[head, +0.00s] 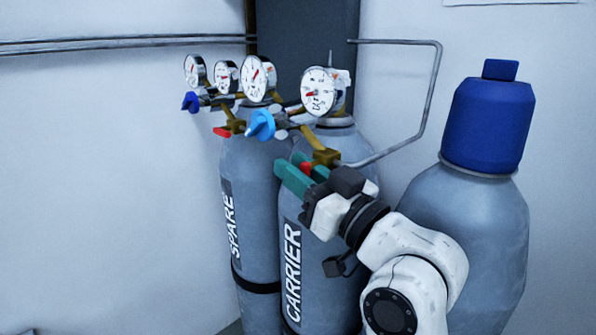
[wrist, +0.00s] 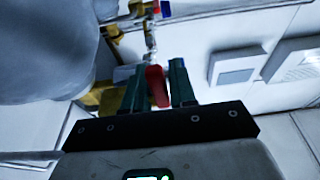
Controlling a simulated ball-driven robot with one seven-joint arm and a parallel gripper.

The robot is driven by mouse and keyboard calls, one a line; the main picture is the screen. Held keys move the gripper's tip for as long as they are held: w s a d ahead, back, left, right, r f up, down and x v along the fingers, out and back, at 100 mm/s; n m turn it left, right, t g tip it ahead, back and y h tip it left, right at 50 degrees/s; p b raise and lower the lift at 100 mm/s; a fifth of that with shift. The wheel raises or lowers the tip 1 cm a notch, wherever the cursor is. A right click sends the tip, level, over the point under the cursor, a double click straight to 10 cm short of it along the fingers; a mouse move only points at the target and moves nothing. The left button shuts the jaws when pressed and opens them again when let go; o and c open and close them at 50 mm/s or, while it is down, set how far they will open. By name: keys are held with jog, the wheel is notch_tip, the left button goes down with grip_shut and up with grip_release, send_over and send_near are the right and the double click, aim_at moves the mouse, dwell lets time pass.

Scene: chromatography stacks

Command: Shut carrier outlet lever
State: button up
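The carrier cylinder (head: 330,240), marked CARRIER, stands upright with a brass outlet valve (head: 326,157) below its regulator. The red carrier outlet lever (head: 306,167) shows just beyond my fingers; in the wrist view the lever (wrist: 156,86) lies between them. My gripper (head: 300,175) has two teal fingers, which stand apart on either side of the lever in the wrist view (wrist: 155,85). Its fingers look parted, with the lever close to both; firm contact cannot be seen. Part of the lever is hidden behind the fingers in the head view.
The spare cylinder (head: 250,200) stands left, with its own red lever (head: 222,132). Light-blue (head: 261,125) and dark-blue (head: 190,102) knobs and several gauges sit above. A blue-capped cylinder (head: 465,220) stands right. A grey pipe (head: 428,100) runs along the wall.

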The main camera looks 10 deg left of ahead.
jog(key=b+v, duration=0.2)
jog(key=v, duration=0.8)
jog(key=shift+s+d+b, duration=0.25)
jog(key=shift+d+b, duration=0.05)
jog(key=shift+b, duration=0.1)
jog(key=shift+f, duration=0.2)
